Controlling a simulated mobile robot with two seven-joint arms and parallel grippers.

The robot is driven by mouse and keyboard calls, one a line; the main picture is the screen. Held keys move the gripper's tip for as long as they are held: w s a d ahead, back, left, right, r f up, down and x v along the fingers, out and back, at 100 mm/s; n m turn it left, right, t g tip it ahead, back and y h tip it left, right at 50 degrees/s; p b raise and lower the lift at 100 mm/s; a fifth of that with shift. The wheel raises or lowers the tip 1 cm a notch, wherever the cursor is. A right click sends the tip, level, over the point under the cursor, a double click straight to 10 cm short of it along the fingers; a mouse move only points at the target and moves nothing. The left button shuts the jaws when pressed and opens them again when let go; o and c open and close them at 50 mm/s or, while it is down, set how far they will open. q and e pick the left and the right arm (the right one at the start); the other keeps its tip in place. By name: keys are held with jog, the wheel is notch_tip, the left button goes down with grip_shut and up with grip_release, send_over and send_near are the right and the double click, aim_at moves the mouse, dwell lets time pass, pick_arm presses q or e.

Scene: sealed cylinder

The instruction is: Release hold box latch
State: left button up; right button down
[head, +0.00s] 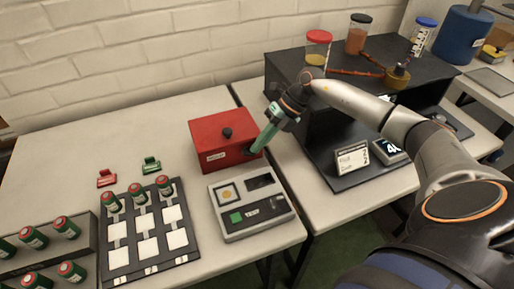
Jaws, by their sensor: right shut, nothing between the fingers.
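My right gripper (255,148) reaches in from the right, pointing down and left, with shut fingers at the box's right side. The fingertips are at or very close to a dark part there, probably the latch, which they mostly hide. I cannot tell whether they touch it. My left gripper is not in view.
A grey device (250,205) with a green button stands in front of the box. A black tray (150,235) with white squares and several green cylinders is to the left. A black cabinet (300,70) with jars stands right.

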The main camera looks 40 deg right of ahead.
jog(key=shift+d+f, duration=0.15)
jog(key=shift+f, duration=0.15)
jog(key=shift+d+f, duration=0.1)
jog(key=shift+f, duration=0.05)
jog(key=shift+s+d+f, duration=0.1)
jog(key=shift+f, duration=0.75)
jog(key=shift+r, duration=0.1)
